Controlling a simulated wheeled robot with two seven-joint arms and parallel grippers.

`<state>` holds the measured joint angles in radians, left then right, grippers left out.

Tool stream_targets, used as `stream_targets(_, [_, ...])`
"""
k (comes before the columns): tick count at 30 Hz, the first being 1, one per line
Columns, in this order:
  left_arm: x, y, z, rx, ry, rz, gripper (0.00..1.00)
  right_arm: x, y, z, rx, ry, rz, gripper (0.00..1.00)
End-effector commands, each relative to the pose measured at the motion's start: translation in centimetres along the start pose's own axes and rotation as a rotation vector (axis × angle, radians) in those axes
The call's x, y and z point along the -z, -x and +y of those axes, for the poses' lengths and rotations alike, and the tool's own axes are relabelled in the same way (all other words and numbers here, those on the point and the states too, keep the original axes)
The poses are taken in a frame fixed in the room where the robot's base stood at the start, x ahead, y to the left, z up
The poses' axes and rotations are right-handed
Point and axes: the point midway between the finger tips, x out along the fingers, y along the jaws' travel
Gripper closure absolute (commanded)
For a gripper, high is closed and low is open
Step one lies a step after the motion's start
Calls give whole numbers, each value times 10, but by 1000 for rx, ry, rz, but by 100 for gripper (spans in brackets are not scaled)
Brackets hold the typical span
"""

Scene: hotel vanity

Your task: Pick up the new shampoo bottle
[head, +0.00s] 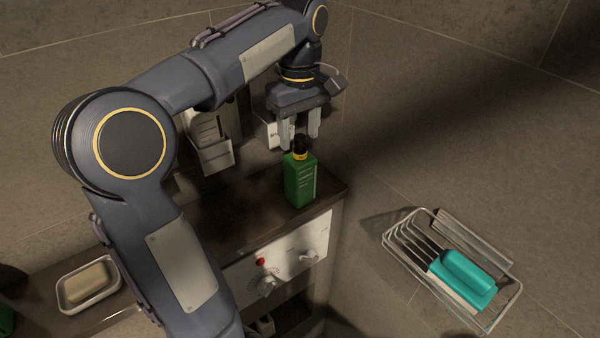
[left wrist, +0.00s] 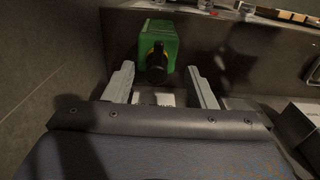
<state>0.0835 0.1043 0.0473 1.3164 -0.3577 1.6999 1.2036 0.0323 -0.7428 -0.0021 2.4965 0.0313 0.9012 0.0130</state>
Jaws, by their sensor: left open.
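A green shampoo bottle (head: 300,182) with a yellow collar and a black pump top stands upright on the dark counter (head: 238,208), near its right end. My left gripper (head: 299,136) is open above it, pointing down, with its fingers at about the height of the pump top. In the left wrist view the green bottle (left wrist: 157,42) shows beyond the fingertips, its black cap between the lines of the two fingers of my left gripper (left wrist: 160,78). I cannot tell from these frames whether a finger touches the cap. My right gripper is not in view.
White wall holders (head: 211,154) hang behind the counter, close to the bottle. A soap dish with a bar (head: 88,287) is at the left. Knobs (head: 267,286) stick out of the front panel.

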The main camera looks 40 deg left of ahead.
Motion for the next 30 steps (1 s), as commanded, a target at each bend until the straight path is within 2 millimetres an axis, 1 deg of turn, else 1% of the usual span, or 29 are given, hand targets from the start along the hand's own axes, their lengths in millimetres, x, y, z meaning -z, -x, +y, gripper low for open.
stream_targets(3, [3,-19,3,4,0,-2,49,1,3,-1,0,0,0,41])
stream_targets(6, [2,-31,3,2,-1,-1,49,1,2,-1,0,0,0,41])
stream_targets(9, [2,-36,3,0,-1,0,49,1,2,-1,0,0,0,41])
stream_targets(15, [2,-37,3,-1,-1,0,49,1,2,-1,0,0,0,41])
stream_targets(17, [2,-37,3,-1,-1,0,56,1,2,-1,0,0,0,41])
stream_targets(27, [2,-37,3,-1,-2,0,100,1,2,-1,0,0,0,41])
stream_targets(30, [2,-37,3,-1,-2,0,100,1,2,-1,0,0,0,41])
